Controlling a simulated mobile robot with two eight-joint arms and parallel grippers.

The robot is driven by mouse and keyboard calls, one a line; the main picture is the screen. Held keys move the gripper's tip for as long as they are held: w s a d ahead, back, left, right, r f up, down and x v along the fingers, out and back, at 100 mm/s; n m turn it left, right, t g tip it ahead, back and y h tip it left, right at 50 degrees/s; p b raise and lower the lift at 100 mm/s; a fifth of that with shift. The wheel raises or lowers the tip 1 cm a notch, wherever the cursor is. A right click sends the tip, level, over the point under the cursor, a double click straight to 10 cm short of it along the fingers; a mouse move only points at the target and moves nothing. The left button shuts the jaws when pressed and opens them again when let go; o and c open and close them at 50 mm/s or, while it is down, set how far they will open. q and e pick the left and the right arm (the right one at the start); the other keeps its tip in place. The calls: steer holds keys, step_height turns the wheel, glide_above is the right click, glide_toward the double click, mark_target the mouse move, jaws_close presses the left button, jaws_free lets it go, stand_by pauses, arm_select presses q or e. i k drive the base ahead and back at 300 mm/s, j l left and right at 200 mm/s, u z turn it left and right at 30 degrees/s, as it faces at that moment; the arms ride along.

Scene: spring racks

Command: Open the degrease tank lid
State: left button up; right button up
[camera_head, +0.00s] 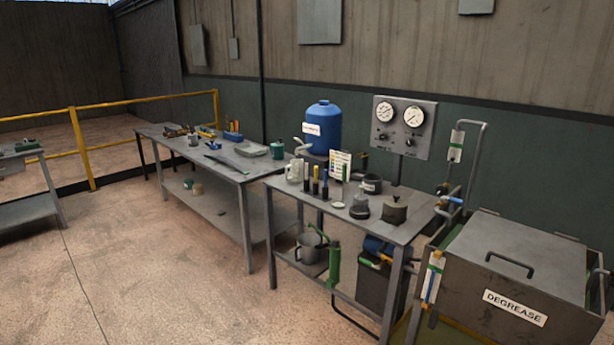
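The degrease tank (500,318) stands at the lower right of the head view, a grey metal box with a white "DEGREASE" label (514,307) on its front. Its flat grey lid (545,258) lies shut on top. A dark bar handle (509,265) is fixed on the lid near its front left edge. Hinge-like tabs show along the lid's back edge. Neither of my grippers is in view.
A grey workbench (400,228) with bottles and pots stands left of the tank. A pipe (484,155) with a blue-handled valve rises behind the tank's left side. A longer bench (240,172) and yellow railing (145,100) lie farther left. Open floor (150,270) fills the lower left.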

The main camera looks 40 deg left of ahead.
mark_target(553, 266)
steer(key=i+j+u, duration=0.45)
steer(key=i+j, duration=0.45)
steer(key=j, duration=0.4)
steer(key=i+j+u, duration=0.45)
steer(key=i+j, duration=0.55)
steer(key=i, duration=0.1)
